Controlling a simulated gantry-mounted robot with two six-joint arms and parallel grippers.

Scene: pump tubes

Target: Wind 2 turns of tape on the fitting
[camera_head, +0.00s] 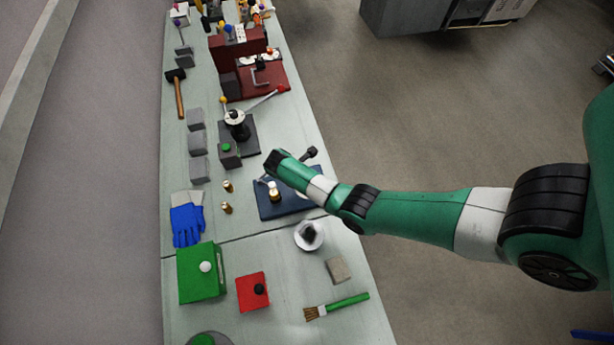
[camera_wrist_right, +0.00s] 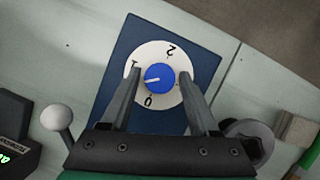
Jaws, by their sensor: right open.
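A blue plate (camera_head: 265,207) lies on the table under my right arm. In the right wrist view the plate (camera_wrist_right: 118,72) carries a white dial marked 0, 1 and 2 (camera_wrist_right: 153,49) with a blue knob (camera_wrist_right: 160,78) at its centre. My right gripper (camera_wrist_right: 160,76) is open, its fingers on either side of the knob. A small brass piece with a pale top (camera_head: 274,192) stands at the plate in the head view. I cannot tell whether it is the fitting. No tape is clearly recognisable. My left gripper is not in view.
Two brass pieces (camera_head: 227,197) stand left of the plate. A round white item with a dark centre (camera_head: 308,236) sits below it. Blue gloves (camera_head: 186,224), a green box (camera_head: 197,276), a red block (camera_head: 252,292) and a brush (camera_head: 340,307) lie nearby.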

